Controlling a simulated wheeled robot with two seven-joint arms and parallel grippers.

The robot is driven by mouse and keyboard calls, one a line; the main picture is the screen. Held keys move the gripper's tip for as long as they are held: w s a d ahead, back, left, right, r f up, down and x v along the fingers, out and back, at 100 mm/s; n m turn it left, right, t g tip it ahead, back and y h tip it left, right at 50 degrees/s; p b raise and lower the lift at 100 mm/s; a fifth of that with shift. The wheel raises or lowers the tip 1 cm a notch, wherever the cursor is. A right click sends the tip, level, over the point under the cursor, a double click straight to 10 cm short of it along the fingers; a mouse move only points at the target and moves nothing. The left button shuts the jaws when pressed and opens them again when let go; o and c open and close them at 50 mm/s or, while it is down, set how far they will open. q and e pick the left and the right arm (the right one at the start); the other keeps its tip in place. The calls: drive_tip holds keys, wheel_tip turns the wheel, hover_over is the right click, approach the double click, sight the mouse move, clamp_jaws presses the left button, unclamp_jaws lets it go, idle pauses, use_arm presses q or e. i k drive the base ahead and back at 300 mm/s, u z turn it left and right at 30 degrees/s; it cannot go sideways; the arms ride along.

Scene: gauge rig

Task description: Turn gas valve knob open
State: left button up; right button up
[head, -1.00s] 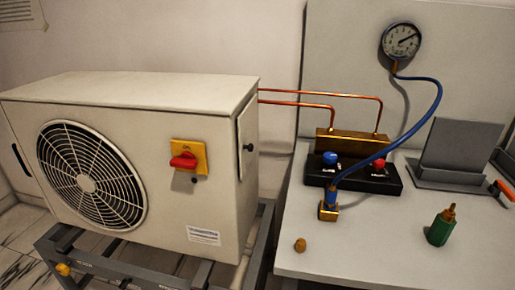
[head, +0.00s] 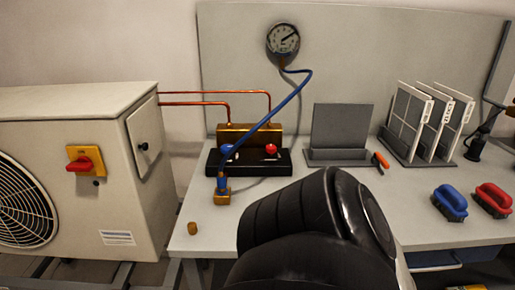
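A brass manifold block (head: 262,132) stands on a black base (head: 250,169) on the bench. A blue knob (head: 226,152) and a red knob (head: 271,149) sit at its front; no label tells which is the gas valve knob. A blue hose (head: 293,94) runs from a round gauge (head: 283,40) down to a brass fitting (head: 222,196) in front of the base. A black link of one of my arms fills the lower middle, apart from the knobs in the picture. Neither gripper is in view.
A beige outdoor unit (head: 120,200) with a red switch on a yellow plate (head: 86,160) stands at left. Copper pipes (head: 215,94) join it to the manifold. A brass cap (head: 192,228), grey stand (head: 340,130), panel rack (head: 425,120) and blue and red brushes (head: 450,202) (head: 493,199) are on the bench.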

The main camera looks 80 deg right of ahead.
sight(224, 149)
drive_tip(key=k, duration=0.6)
drive_tip(key=z, duration=1)
